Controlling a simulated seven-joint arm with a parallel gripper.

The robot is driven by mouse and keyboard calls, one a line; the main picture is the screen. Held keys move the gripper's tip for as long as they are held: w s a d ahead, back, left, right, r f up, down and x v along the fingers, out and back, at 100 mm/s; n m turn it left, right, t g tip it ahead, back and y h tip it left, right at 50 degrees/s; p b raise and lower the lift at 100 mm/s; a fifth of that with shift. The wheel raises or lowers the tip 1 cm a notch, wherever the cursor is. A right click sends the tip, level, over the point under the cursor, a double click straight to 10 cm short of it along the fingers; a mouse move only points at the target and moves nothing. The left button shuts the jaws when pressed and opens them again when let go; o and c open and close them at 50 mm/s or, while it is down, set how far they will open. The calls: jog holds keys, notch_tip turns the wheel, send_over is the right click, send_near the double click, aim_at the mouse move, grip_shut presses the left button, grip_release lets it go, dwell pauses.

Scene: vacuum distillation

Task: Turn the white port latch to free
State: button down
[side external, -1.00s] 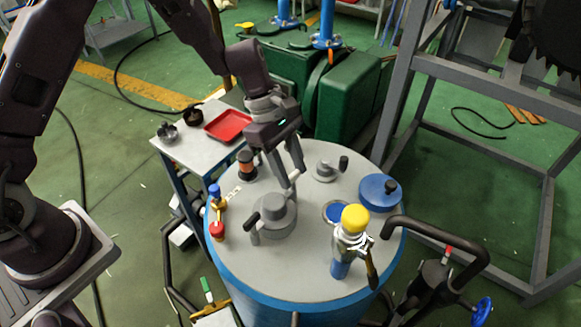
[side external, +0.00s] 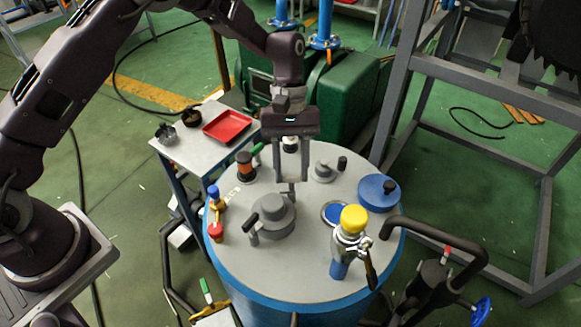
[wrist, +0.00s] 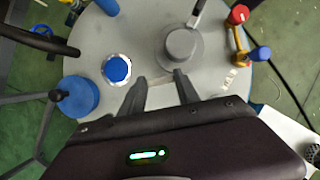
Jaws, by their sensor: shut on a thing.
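My gripper (side external: 290,180) points down over the grey vessel lid, its two fingers seen side by side. The fingertips are around a small light-grey piece (side external: 287,189) at the back edge of the round grey port (side external: 273,214); most of it is hidden. In the wrist view, my gripper (wrist: 159,80) has its tips beside that grey port (wrist: 181,46), with a pale strip between them. A white-and-black fitting (side external: 289,146) shows partly behind the fingers, with a green handle (side external: 257,149) to its left. I cannot tell for certain which piece is the white port latch.
On the lid stand a yellow-capped fitting (side external: 354,219), a blue round cover (side external: 379,193), a smaller grey port (side external: 324,169) and red-and-blue valves (side external: 215,230). A side table with a red tray (side external: 227,126) stands at the back left.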

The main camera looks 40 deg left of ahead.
jog(key=m, duration=0.2)
jog(key=m+y, duration=0.1)
jog(key=m, duration=0.1)
jog(key=shift+w+d+m+g+y, duration=0.1)
jog(key=shift+m+g+y, duration=0.2)
jog(key=shift+m+y, duration=0.6)
jog(key=shift+m, duration=1)
jog(key=shift+d, duration=0.1)
jog(key=c, duration=1.2)
grip_release()
jog(key=shift+o, duration=0.2)
